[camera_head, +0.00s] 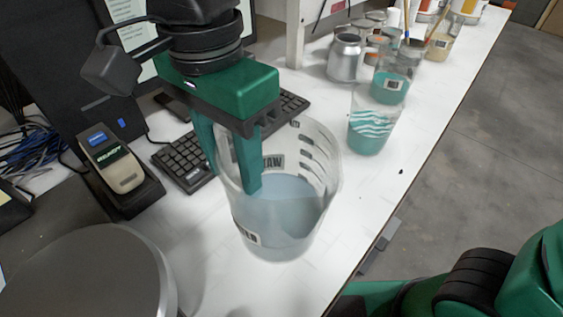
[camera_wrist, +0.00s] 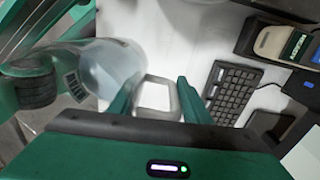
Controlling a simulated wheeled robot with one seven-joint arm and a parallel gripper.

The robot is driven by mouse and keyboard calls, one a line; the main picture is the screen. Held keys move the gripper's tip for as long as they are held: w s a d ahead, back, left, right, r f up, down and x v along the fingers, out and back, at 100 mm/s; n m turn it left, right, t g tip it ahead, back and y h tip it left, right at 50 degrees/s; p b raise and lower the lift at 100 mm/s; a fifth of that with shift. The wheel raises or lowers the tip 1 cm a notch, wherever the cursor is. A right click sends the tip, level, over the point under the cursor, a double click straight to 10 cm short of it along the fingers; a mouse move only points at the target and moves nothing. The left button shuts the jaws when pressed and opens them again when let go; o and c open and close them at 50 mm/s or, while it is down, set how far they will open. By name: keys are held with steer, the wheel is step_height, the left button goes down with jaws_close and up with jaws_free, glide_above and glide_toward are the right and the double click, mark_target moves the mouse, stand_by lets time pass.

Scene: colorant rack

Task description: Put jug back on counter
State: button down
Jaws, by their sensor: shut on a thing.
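The jug (camera_head: 285,215) is a large clear beaker with labels and pale blue-grey liquid inside. It looks upright over the white counter (camera_head: 385,185); I cannot tell whether its base touches the surface. My green gripper (camera_head: 232,185) is at the jug's left side, shut on its handle. In the wrist view the jug (camera_wrist: 108,62) is left of centre. Its loop handle (camera_wrist: 158,80) lies between the two fingers of my gripper (camera_wrist: 154,88). In the head view the handle is mostly hidden by the fingers.
A teal cup (camera_head: 372,125), a metal pitcher (camera_head: 345,58) and more containers stand farther back. A keyboard (camera_head: 180,160) and a handheld device (camera_head: 112,160) lie left. A round grey metal vessel (camera_head: 85,280) is at front left. The counter's edge runs along the right.

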steer(key=shift+w+d+f, duration=0.2)
steer(key=shift+w+f, duration=1.65)
steer(key=shift+w, duration=0.1)
steer(key=shift+w+d+f, duration=0.25)
steer(key=shift+w+f, duration=1.55)
steer(key=shift+w, duration=0.15)
steer(key=shift+w+d+f, duration=0.2)
steer(key=shift+w+f, duration=1.65)
steer(key=shift+w, duration=0.1)
steer(key=c, duration=1)
jaws_free()
steer(key=shift+f, duration=0.1)
steer(key=r, duration=1.2)
steer(key=shift+w+a+r, duration=0.1)
steer(key=shift+a+r, duration=0.05)
steer(key=shift+a, duration=0.05)
